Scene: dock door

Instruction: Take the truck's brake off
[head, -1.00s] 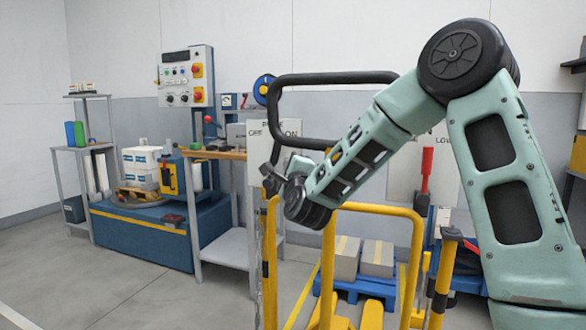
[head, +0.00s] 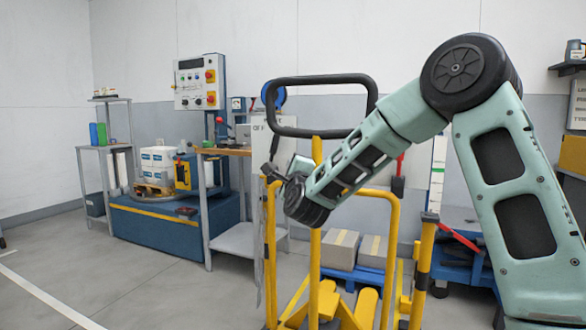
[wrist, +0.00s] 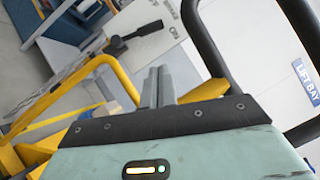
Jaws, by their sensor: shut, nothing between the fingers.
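The yellow pallet truck (head: 395,240) stands in front of me, with a black loop handle (head: 372,95) on top. A pale brake plate (head: 259,138) with OFF lettering is partly covered by the handle and my gripper in the head view. In the wrist view, the plate (wrist: 165,55) carries a brake lever with a black grip (wrist: 143,28), beyond my fingertips and apart from them. I cannot tell which mark the lever points to. My gripper (head: 268,173) is shut and empty near the plate; its fingers (wrist: 158,86) show together in the wrist view.
Boxes (head: 340,250) sit on a blue pallet behind the truck. A workbench (head: 225,151) and a blue machine (head: 160,228) stand to the left. A red-handled blue cart (head: 465,265) is at right. A LIFT BAY sign (wrist: 306,82) shows in the wrist view. Floor at left is clear.

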